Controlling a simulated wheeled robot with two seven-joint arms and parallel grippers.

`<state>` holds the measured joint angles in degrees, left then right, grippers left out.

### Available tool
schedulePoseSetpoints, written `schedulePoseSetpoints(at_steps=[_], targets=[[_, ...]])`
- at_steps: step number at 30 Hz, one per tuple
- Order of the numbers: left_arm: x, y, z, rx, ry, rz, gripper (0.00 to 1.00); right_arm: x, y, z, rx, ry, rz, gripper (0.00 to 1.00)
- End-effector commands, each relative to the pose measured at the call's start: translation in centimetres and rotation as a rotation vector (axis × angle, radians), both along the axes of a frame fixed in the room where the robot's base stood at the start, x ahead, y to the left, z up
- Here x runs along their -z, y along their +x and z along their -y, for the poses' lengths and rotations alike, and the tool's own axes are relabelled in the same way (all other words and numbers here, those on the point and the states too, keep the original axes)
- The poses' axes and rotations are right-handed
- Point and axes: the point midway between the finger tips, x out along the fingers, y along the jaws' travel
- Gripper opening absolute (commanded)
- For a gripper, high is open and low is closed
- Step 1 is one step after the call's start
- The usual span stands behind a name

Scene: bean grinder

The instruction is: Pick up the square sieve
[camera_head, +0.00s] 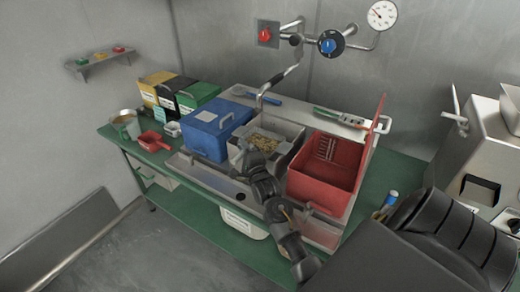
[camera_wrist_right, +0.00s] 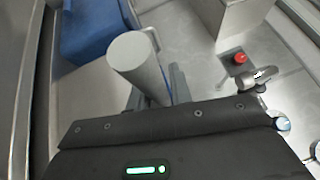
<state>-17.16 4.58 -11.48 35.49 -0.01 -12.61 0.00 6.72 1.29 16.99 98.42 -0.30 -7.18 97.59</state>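The square sieve appears to be the square metal, pan-like thing (camera_head: 290,130) holding pale beans or grain, between the blue box and the red bin in the head view. My right gripper (camera_head: 250,160) is at its front edge, over the metal worktop. In the right wrist view a thick grey cylinder (camera_wrist_right: 138,62), possibly the sieve's handle, stands at my right gripper's fingers (camera_wrist_right: 158,92). The fingers look spread to either side of it, with a gap showing beside the right finger. The handle is hidden by my arm in the head view. My left gripper is out of view.
A blue lidded box (camera_head: 216,128) stands close left of the sieve, and a red open bin (camera_head: 325,178) close right. A tap pipe (camera_head: 282,76) hangs behind it. A red scoop (camera_head: 154,141) and lidded bins (camera_head: 197,95) are further left.

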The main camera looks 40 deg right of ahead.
Motion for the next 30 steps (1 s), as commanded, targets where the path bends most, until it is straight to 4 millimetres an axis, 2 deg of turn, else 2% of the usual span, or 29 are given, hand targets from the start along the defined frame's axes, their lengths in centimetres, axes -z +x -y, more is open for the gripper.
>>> schedulePoseSetpoints(at_steps=[1,4,5,20,23,30], targets=[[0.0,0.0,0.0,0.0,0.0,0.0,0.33,0.0,0.0,0.0,0.0,0.0,0.0,0.14],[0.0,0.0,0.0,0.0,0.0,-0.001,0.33,0.0,0.0,0.0,0.0,0.0,0.0,0.01],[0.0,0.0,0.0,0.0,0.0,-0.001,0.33,0.0,0.0,0.0,0.0,0.0,0.0,0.0],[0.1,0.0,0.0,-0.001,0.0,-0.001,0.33,-0.5,0.0,0.0,0.001,-0.001,0.004,0.0],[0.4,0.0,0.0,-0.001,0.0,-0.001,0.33,-1.8,0.0,0.0,0.001,-0.001,0.008,0.0],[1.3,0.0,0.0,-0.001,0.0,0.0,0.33,-6.6,0.0,0.0,0.001,-0.002,0.008,0.0]])
